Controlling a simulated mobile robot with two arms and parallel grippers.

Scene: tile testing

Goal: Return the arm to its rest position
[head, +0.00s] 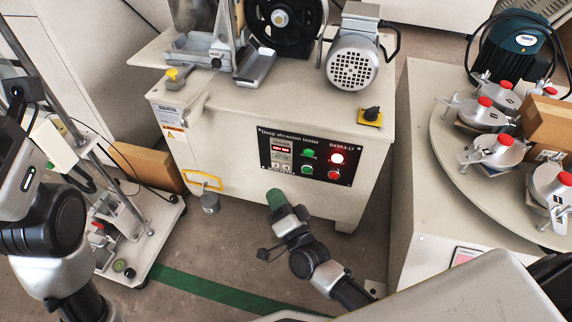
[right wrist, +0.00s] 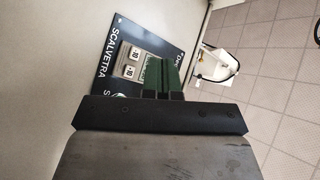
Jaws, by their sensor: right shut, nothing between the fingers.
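My right gripper (head: 277,199) has green fingertips and is in front of the deep abrasion tester (head: 228,128), below its black control panel (head: 308,155). In the right wrist view, the green fingers (right wrist: 163,76) are pressed together with nothing between them. The fingers overlap the panel in the picture; I cannot tell the distance. My left arm (head: 48,225) comes in at the left; its gripper does not show.
A round table (head: 445,150) with several red-capped clamps stands at the right. A wheeled trolley (head: 160,225) and a cardboard box (head: 150,166) are at the left. Floor with a green stripe (head: 225,291) is open in front of the tester.

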